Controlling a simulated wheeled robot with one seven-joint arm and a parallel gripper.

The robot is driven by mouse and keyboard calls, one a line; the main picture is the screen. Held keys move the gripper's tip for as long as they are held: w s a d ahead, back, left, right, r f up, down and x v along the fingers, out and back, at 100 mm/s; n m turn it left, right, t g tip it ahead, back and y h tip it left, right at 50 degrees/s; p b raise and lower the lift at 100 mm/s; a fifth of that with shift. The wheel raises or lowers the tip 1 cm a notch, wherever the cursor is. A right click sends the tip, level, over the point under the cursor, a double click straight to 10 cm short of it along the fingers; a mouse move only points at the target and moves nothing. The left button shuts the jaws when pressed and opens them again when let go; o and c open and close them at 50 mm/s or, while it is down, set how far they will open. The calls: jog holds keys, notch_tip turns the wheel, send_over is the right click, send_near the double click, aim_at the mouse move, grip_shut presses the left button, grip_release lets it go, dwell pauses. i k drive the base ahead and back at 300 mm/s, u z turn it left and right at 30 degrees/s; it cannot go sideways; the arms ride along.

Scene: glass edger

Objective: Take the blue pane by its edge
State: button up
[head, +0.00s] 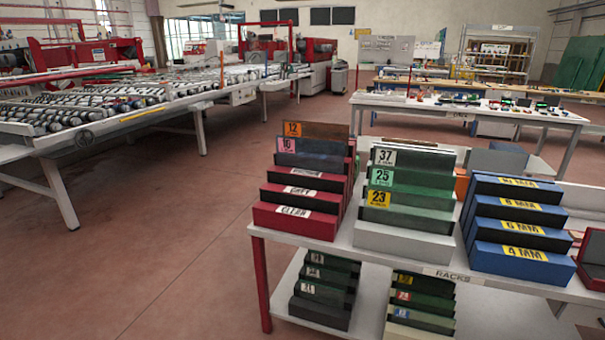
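No single pane in the head view can be told for sure as the blue pane. A blue stepped rack (500,262) with yellow labels, the front one reading "4 MM", stands at the right of the rack table (372,259). Dark upright panels stand between its steps, and their colour is hard to tell. A red stepped rack (296,222) at the left of the table holds dark panes and an orange-brown one at the back. A pale rack (403,242) between them holds green panes with labels 37, 25 and 23. My gripper is not in view.
Smaller racks of dark panes (325,290) stand on the lower shelf. A long roller conveyor (120,105) runs along the left. A white worktable (470,107) with small items stands behind the racks. The red-brown floor (150,240) at the left front is clear.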

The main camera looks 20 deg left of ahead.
aim_at(323, 156)
jog(key=k, duration=0.55)
jog(key=u, duration=0.65)
jog(key=i, duration=1.05)
jog(key=u, duration=0.4)
jog(key=i, duration=1.15)
jog(key=z, duration=0.3)
